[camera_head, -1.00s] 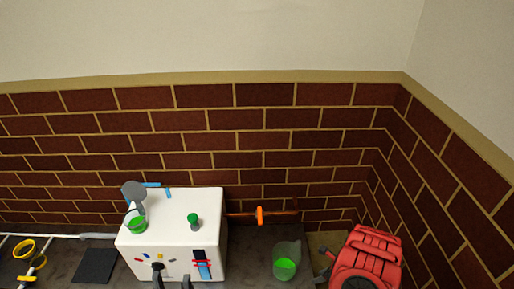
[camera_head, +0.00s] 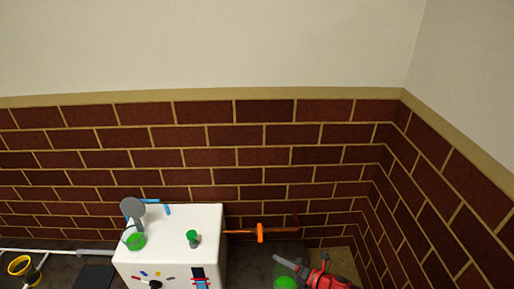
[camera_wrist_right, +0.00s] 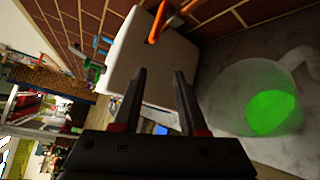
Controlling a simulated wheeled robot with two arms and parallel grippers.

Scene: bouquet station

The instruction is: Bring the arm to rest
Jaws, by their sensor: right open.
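My right gripper (camera_head: 287,263) is at the lower right of the head view, in front of the clear container with green contents (camera_head: 285,283), partly overlapping it. Its fingers point left towards the white box (camera_head: 180,235). In the right wrist view its two dark fingers (camera_wrist_right: 160,75) stand apart with nothing between them. The red part of my right arm (camera_head: 330,281) runs off the bottom edge. My left gripper is not in view.
The clear container (camera_wrist_right: 265,100) is close beside the right gripper in the wrist view. The white box (camera_wrist_right: 155,60) lies beyond the fingertips. A small green-topped item (camera_head: 192,238) and a green-filled cup (camera_head: 135,240) are on the box. An orange piece (camera_head: 260,233) is beside it.

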